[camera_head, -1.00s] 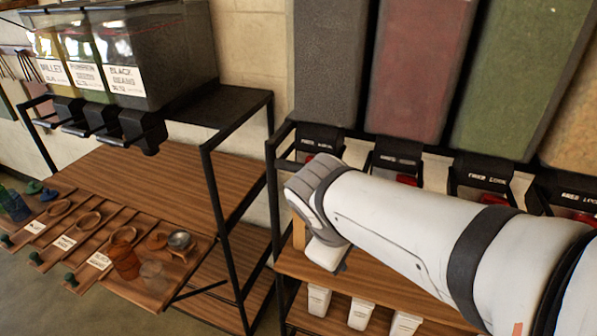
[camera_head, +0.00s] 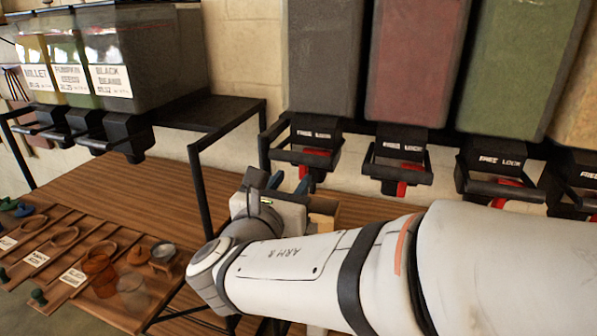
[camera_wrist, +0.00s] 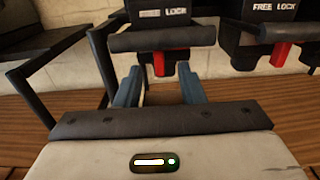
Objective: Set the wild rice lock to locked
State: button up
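A row of dispensers stands at the right, each with a black valve head marked "FREE LOCK" and a red lever. No wild rice name shows, so I cannot tell which one it is. The nearest, with dark grey contents (camera_head: 325,60), has its red lever (camera_head: 314,165) under a black bar; this valve (camera_wrist: 163,35) and its red lever (camera_wrist: 171,62) also show in the wrist view. My gripper (camera_head: 288,184) is open and empty, just below and in front of that valve. In the wrist view its blue fingers (camera_wrist: 159,86) stand apart on either side of the lever, apparently short of it.
More valves with red lever (camera_head: 404,180) and contents in red and green stand to the right. Black frame posts (camera_wrist: 45,70) are at the left. A wooden shelf (camera_head: 140,185) holds a tray of small dishes. Bins of millet and black beans (camera_head: 135,60) stand at back left.

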jog(key=shift+x, duration=2.85)
jog(key=shift+a, duration=0.1)
jog(key=shift+c, duration=0.4)
grip_shut()
